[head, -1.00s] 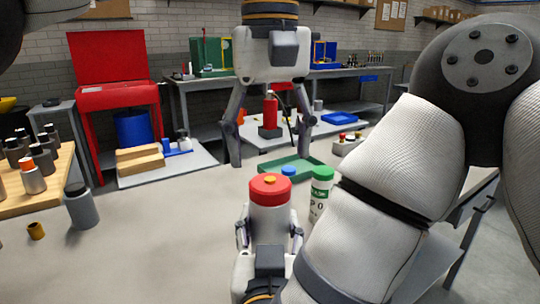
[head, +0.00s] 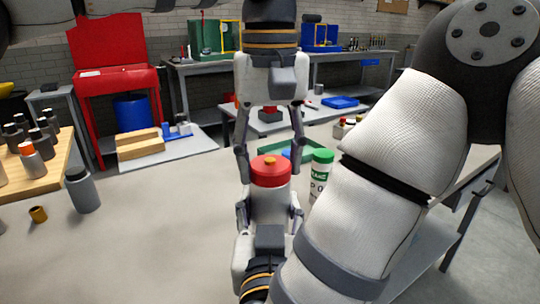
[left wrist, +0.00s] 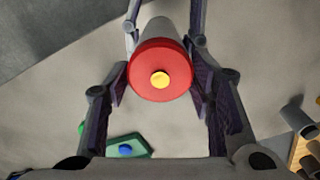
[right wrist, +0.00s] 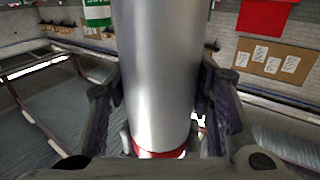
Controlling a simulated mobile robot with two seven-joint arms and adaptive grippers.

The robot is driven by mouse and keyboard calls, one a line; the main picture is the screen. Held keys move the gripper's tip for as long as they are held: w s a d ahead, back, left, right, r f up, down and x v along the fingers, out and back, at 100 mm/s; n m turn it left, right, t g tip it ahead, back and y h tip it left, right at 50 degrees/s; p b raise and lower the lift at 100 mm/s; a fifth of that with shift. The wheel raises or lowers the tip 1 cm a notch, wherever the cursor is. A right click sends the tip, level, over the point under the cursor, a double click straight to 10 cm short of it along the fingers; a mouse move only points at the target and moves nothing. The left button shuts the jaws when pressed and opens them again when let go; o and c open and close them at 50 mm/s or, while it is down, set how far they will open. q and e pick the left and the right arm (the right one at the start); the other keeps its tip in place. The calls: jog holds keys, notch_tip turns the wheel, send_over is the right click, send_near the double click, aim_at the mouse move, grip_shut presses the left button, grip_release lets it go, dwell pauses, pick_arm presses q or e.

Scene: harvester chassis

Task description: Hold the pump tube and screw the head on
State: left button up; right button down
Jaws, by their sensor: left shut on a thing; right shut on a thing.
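A red pump head (head: 270,174) with a yellow button on top sits on the upright pale tube (head: 269,207). The left gripper (head: 270,168) comes down from above with its fingers on both sides of the red head, shut on it. In the left wrist view the red head (left wrist: 146,80) lies between the fingers, facing the camera. The right gripper (head: 269,214) is below and shut on the tube. In the right wrist view the tube (right wrist: 160,75) looks silvery and a red rim shows at its lower end. The thread between head and tube is hidden.
A white bottle with a green cap (head: 321,174) stands close right of the tube, by a green tray (head: 328,143). A grey canister (head: 82,190) and a small brass ring (head: 38,214) stand at the left. My right arm covers much of the right side.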

pick_arm(q)
jog(key=m, duration=1.7)
jog(key=shift+m, duration=0.4)
jog(key=o, duration=1.3)
jog(key=shift+r, duration=2.3)
jog(key=shift+c, duration=0.3)
